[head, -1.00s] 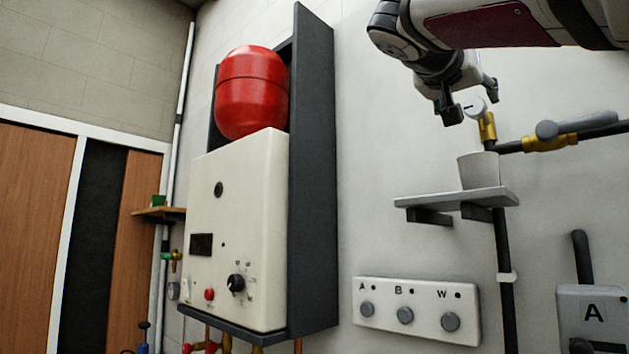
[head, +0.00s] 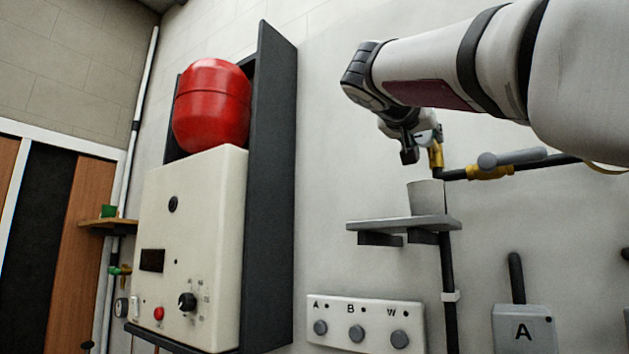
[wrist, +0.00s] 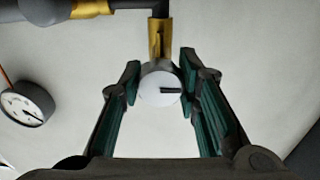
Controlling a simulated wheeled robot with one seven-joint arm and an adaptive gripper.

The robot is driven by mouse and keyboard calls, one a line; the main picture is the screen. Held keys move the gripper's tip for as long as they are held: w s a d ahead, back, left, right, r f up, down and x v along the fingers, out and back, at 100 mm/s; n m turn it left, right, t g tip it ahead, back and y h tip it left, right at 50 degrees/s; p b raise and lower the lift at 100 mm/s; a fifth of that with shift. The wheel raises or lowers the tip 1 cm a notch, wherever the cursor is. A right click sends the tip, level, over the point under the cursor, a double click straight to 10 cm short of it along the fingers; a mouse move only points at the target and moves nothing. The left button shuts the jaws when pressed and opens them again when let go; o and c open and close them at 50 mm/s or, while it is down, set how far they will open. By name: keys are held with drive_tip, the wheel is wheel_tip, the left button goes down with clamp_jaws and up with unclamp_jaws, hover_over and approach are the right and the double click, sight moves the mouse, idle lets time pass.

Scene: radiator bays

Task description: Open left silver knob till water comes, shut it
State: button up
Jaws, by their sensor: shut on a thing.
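The silver knob (wrist: 160,84) is a round pale disc with a dark slot mark, on the end of a brass fitting (wrist: 160,38) in the wrist view. My gripper (wrist: 165,82) has its green-padded fingers on either side of the knob, shut on it. In the head view my gripper (head: 424,145) is at the brass fitting on the wall pipe, above a pale cup (head: 426,194). The cup stands on a grey shelf (head: 403,223). The knob is mostly hidden behind the gripper in the head view. I see no water.
A grey lever handle (head: 512,158) sits on the pipe to the right. A round gauge (wrist: 27,103) shows at left in the wrist view. A white boiler (head: 190,250) with a red tank (head: 212,106) hangs left. A button panel (head: 365,325) is below the shelf.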

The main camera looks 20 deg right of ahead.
drive_tip(key=shift+f+b, duration=0.1)
drive_tip(key=shift+b, duration=0.3)
drive_tip(key=m+b, duration=0.2)
drive_tip(key=b, duration=0.1)
drive_tip(key=shift+w+f+m+b, duration=0.1)
drive_tip(key=shift+w+m+b, duration=0.1)
drive_tip(key=shift+m+b, duration=0.15)
drive_tip(key=m+b, duration=0.2)
drive_tip(key=m, duration=0.1)
drive_tip(key=m+b, duration=0.2)
drive_tip(key=m, duration=0.1)
drive_tip(key=shift+s, duration=0.1)
drive_tip(key=m, duration=0.2)
drive_tip(key=m+b, duration=0.1)
drive_tip(key=m, duration=0.1)
drive_tip(key=shift+r+m+b, duration=0.2)
drive_tip(key=shift+m+b, duration=0.05)
drive_tip(key=shift+b, duration=0.05)
drive_tip(key=shift+s, duration=0.1)
drive_tip(key=shift+m, duration=0.3)
drive_tip(key=o, duration=1.2)
